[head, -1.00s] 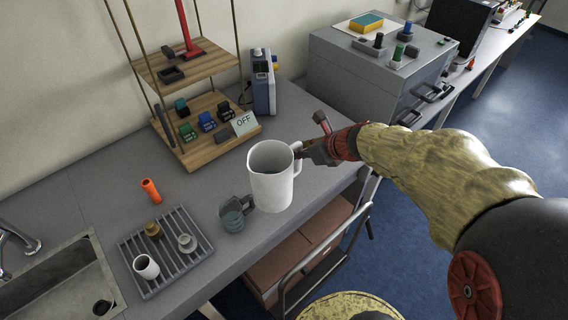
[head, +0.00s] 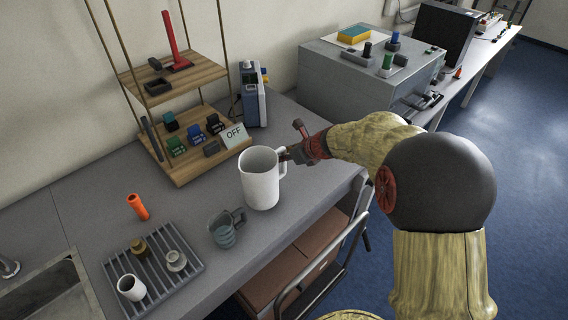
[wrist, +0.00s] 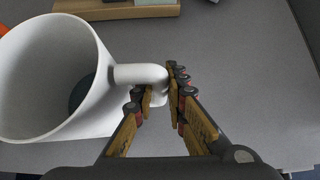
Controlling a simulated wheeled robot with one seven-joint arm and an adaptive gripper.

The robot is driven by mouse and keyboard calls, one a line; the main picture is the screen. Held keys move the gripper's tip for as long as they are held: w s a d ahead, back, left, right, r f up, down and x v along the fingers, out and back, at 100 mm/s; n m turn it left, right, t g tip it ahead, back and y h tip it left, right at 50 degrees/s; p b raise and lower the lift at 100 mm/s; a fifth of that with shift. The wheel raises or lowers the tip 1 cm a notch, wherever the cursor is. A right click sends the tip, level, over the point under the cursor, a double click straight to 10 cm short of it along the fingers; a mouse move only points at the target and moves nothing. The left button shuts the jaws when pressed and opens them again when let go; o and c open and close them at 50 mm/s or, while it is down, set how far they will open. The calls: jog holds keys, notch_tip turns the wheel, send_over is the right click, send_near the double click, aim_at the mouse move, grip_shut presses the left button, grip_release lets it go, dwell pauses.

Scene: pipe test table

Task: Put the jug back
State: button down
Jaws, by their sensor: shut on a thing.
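The white jug (head: 262,182) is upright at the right part of the grey table, near the front edge. Its handle is on the right. My gripper (head: 292,153) is shut on the jug's handle from the right. In the wrist view the jug (wrist: 50,75) fills the left, and my gripper's fingers (wrist: 160,97) close on both sides of the handle. Some dark stuff shows inside the jug in the wrist view; I cannot tell what it is. I cannot tell whether the jug's base touches the table.
A grey-blue mug (head: 223,234) stands close to the jug's lower left. A slatted rack (head: 165,282) holds small cups, with an orange cylinder (head: 138,207) behind it. A wooden shelf (head: 180,170) with an OFF sign (head: 234,136) stands behind. A grey box (head: 345,80) is at back right.

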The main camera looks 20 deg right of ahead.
jog(key=shift+f+b, duration=0.4)
jog(key=shift+f, duration=0.8)
jog(key=shift+f, duration=0.15)
jog(key=c, duration=1.8)
grip_release()
jog(key=shift+s, duration=0.1)
